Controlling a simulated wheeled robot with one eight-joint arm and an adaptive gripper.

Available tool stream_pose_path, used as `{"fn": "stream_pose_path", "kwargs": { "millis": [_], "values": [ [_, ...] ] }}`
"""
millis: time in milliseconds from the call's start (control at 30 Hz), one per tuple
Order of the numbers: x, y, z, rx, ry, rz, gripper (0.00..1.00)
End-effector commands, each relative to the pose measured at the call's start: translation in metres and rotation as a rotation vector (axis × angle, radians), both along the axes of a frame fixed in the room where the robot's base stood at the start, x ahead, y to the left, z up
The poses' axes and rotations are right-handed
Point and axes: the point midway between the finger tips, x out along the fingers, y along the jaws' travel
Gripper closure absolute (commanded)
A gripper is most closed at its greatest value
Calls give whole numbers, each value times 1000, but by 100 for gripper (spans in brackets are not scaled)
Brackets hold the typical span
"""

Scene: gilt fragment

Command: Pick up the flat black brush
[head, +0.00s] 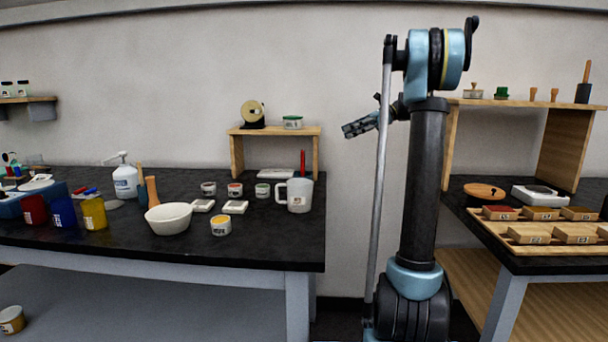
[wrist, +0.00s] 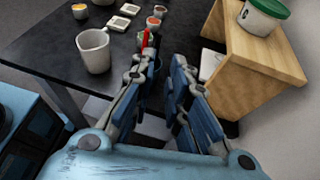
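I cannot make out a flat black brush for certain in either view. My gripper (head: 356,127) is raised in front of the back wall, right of the black-topped table, and points left in the head view. In the wrist view my gripper (wrist: 164,62) has its two fingers apart with nothing held between them. A red upright thing (head: 302,163) stands behind the white mug (head: 299,196) near the table's right end. It also shows in the wrist view (wrist: 145,38), partly hidden by the left finger.
The black table (head: 270,242) holds a white bowl (head: 168,219), several small jars, colour pots and a pump bottle (head: 125,180). A wooden riser (head: 238,155) stands at its back right. A second bench (head: 520,264) with wooden blocks is at right. Floor shows between them.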

Motion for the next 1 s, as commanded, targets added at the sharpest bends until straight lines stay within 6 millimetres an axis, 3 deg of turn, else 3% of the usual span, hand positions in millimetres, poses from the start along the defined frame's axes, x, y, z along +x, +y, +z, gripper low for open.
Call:
{"fn": "stream_pose_path", "kwargs": {
  "millis": [167, 700, 1000],
  "values": [
    [-1, 16, -6, 4, 6, 1, 85],
    [-12, 99, -41, 4, 4, 1, 85],
    [-14, 114, -47, 3, 5, -1, 85]
  ]
}}
